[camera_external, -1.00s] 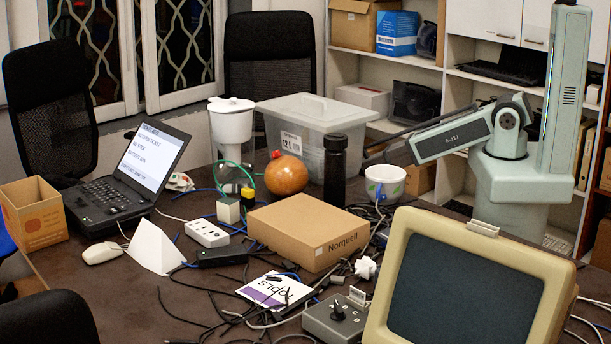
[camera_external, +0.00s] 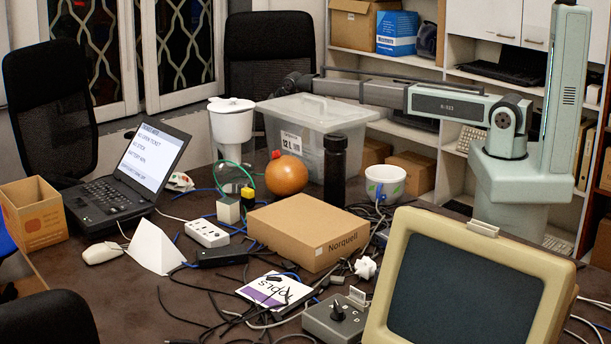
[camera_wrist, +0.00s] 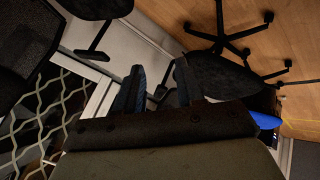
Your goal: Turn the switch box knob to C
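The switch box (camera_external: 334,322) is a grey box at the front middle of the table in the external view, just left of the beige monitor. Its black knob (camera_external: 338,310) stands on the top face. Letters beside the knob are too small to read surely, and I cannot tell which one it points at. My gripper (camera_external: 288,84) is far from the box, up at the back above the clear bin, dark and small in the external view. In the wrist view my gripper (camera_wrist: 158,88) shows two dark fingers apart, with nothing between them.
The beige monitor (camera_external: 466,290) stands close to the switch box's right side. A cardboard box (camera_external: 300,228), loose cables and a white labelled card (camera_external: 272,290) lie behind and left of it. A clear bin (camera_external: 312,125) and black bottle (camera_external: 335,168) stand below my arm.

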